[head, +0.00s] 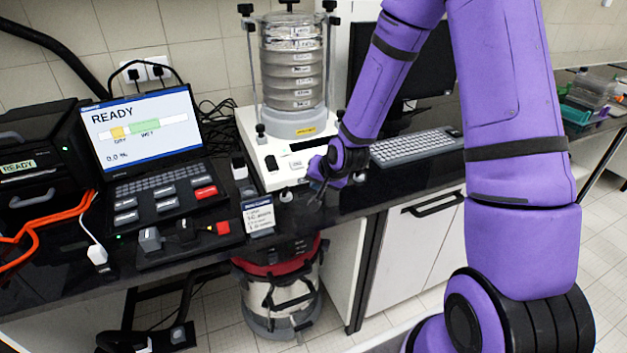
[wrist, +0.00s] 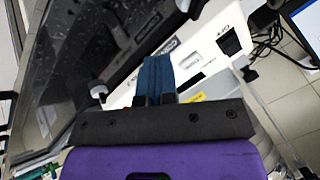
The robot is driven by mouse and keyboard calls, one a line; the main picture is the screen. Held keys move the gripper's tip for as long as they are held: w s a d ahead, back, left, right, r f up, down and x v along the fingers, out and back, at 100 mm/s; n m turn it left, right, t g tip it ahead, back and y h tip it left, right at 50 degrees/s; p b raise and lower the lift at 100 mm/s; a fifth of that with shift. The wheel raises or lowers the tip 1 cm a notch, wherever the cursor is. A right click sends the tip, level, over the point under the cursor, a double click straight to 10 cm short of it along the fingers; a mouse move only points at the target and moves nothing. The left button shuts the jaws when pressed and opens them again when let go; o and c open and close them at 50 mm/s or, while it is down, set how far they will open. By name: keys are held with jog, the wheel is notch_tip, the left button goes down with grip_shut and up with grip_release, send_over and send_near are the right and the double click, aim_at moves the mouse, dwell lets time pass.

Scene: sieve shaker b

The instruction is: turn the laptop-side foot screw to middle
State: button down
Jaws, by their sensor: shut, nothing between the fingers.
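The sieve shaker (head: 268,168) has a white base with a clear sieve stack on it, on the dark bench right of the laptop (head: 150,135). The laptop-side foot screw (head: 286,197) is a small light knob at the base's front left corner; its exact turn is too small to read. My gripper (head: 318,191) is at the base's front edge, right of that screw and apart from it. In the wrist view its blue fingers (wrist: 157,77) are together and empty, over the white base (wrist: 200,50). Another foot knob (wrist: 97,89) shows left of the fingers.
The laptop screen reads READY, with a DRY and WET bar and 0.0 %. A small card (head: 258,216) stands left of the gripper at the bench edge. A keyboard (head: 415,147) and monitor are to the right. A red-topped vacuum (head: 280,285) stands below the bench.

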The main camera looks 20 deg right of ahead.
aim_at(286, 194)
jog(key=x, duration=0.7)
jog(key=shift+w+a, duration=0.65)
jog(key=shift+a, duration=0.25)
jog(key=shift+w+a, duration=0.55)
jog(key=shift+a, duration=0.1)
jog(key=shift+w, duration=0.1)
